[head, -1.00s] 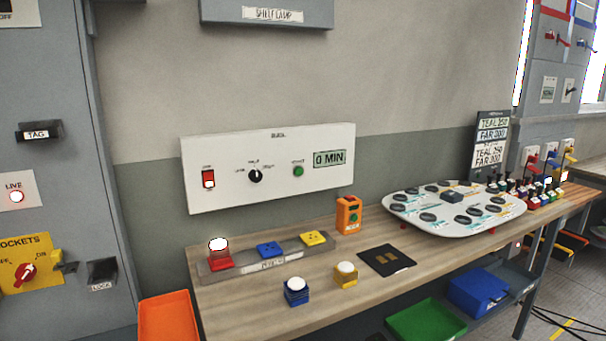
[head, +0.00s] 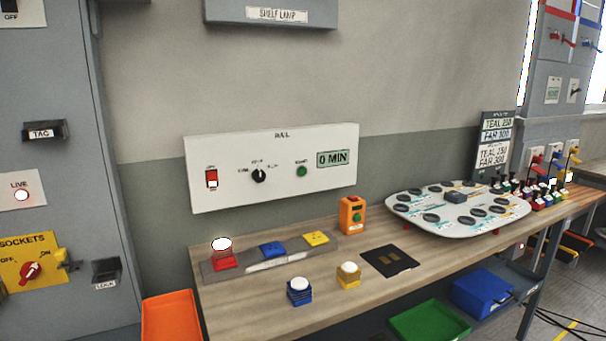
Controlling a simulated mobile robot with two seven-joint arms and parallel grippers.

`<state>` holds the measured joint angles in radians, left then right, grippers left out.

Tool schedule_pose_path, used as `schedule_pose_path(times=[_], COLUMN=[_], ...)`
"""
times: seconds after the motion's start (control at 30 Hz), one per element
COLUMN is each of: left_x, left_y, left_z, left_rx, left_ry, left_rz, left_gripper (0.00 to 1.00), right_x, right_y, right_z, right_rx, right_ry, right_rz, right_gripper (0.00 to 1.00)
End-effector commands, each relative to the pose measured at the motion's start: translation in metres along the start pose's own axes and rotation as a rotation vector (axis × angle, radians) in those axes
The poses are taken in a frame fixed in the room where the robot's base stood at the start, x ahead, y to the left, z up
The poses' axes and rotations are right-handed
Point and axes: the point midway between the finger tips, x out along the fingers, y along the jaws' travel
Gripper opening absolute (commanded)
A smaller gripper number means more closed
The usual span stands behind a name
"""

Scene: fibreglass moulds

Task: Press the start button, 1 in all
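A white control panel (head: 230,192) hangs on the wall above the bench. It carries a green start button (head: 302,171), a black rotary knob (head: 259,176), a red rocker switch (head: 212,179) and a display reading 0 MIN (head: 333,159). The small label above the green button is blurred but looks like START. An orange box (head: 352,215) with a green button and a red button stands on the bench below the panel. Neither of my grippers is in view.
The wooden bench (head: 240,310) holds a rail with red, blue and yellow blocks (head: 316,239), two loose lamp-topped blocks (head: 299,291), a black pad (head: 390,259) and a large white plate (head: 470,227). Orange (head: 170,320) and green (head: 430,320) bins sit lower. A grey cabinet (head: 80,200) stands left.

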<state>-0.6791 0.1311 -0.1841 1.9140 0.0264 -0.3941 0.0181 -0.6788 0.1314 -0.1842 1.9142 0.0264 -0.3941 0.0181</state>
Motion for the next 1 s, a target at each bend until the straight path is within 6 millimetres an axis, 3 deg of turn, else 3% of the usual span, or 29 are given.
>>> schedule_pose_path(times=[0.17,1.0], left_x=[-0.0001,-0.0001], left_y=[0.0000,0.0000], left_z=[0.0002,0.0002], left_rx=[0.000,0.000], left_ry=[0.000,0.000], left_rz=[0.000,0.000], left_gripper=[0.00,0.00], right_x=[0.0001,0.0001], right_y=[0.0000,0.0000], right_z=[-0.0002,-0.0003], right_rx=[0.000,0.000], right_ry=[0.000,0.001], right_rz=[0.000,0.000], right_gripper=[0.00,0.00])
